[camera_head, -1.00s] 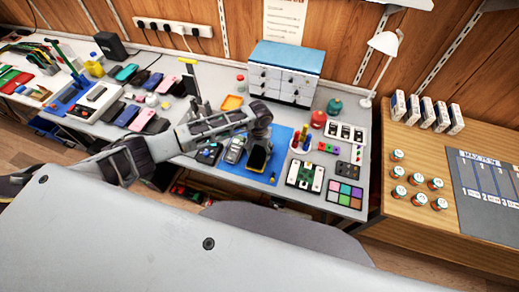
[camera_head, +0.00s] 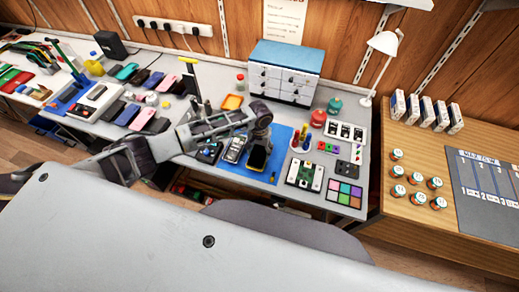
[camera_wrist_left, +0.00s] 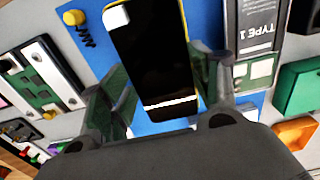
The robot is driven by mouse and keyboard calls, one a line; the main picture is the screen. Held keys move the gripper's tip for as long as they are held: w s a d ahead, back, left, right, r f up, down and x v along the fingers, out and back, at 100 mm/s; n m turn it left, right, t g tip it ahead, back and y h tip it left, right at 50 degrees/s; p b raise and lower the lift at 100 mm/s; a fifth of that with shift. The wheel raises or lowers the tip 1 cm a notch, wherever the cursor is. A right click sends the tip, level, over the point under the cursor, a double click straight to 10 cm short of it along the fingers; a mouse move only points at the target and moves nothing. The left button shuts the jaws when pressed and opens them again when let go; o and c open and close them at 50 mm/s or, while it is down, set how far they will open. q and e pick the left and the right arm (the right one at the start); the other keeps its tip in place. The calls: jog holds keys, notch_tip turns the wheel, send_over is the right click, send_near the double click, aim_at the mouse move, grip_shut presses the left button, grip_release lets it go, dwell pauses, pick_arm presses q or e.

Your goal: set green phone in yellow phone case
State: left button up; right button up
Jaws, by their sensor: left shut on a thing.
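The phone (camera_wrist_left: 152,62) shows a dark face with a pale corner and a white band in the left wrist view. A thin yellow edge of the yellow phone case (camera_wrist_left: 186,28) shows along its right side. In the head view the case (camera_head: 248,166) lies on the blue mat under my left gripper (camera_head: 259,141). My left gripper (camera_wrist_left: 165,100) is shut on the phone, with one finger along each long side. My right gripper is out of view.
A grey box labelled TYPE 1 (camera_wrist_left: 258,25) lies beside the case on the blue mat (camera_head: 283,140). A green circuit board (camera_head: 305,175) and a colour tray (camera_head: 344,192) are to the right. A drawer cabinet (camera_head: 285,75) stands behind. Several phones and cases lie at left.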

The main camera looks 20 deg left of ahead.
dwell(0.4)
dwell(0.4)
pick_arm(q)
jog(key=o, duration=1.2)
jog(key=shift+o, duration=1.4)
jog(key=shift+r+p, duration=0.55)
jog(key=shift+p, duration=0.6)
jog(key=shift+r, duration=0.1)
